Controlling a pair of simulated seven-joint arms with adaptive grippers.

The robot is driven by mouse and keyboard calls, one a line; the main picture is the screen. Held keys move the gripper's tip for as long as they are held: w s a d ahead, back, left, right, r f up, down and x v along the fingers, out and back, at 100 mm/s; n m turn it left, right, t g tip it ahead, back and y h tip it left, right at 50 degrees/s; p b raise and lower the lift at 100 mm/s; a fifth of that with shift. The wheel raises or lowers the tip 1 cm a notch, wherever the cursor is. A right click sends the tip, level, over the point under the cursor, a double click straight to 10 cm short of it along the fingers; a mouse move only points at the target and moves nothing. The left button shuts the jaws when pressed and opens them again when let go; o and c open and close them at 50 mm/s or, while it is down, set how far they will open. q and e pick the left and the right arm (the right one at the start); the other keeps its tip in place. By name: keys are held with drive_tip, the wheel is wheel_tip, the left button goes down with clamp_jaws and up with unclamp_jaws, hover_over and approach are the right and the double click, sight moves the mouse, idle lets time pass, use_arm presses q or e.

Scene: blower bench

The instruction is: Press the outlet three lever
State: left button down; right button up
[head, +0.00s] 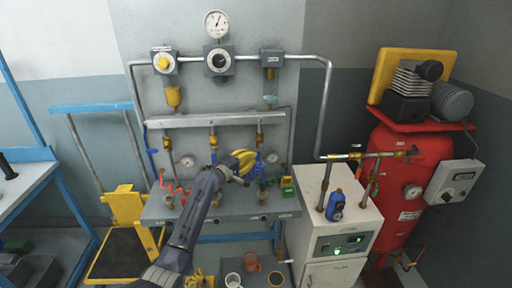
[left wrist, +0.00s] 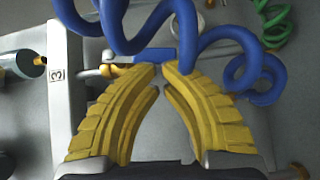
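My left gripper (head: 246,159) is at the right-hand outlet of the manifold bar (head: 230,119) in the head view. In the left wrist view its yellow fingers (left wrist: 160,68) are closed together at the tips, with nothing seen between them. A blue lever (left wrist: 150,55) lies just beyond the fingertips, beside a bar with a "3" label (left wrist: 56,75). I cannot tell whether the tips touch the lever. In the head view I cannot make the lever out clearly near the gripper. My right gripper is not in view.
A blue coiled hose (left wrist: 245,65) loops close above and right of the fingers, with a green coil (left wrist: 293,22) beyond. A grey bench (head: 160,210) lies below the outlets. A white cabinet (head: 312,210) and red tank (head: 408,165) stand at the right.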

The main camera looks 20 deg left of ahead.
use_arm(q)
drive_tip(key=w+a+r+v, duration=0.1)
drive_tip(key=a+v, duration=0.1)
drive_tip(key=v, duration=1)
drive_tip(key=shift+s+a, duration=0.3)
drive_tip(key=shift+s, duration=0.05)
drive_tip(key=shift+r, duration=0.1)
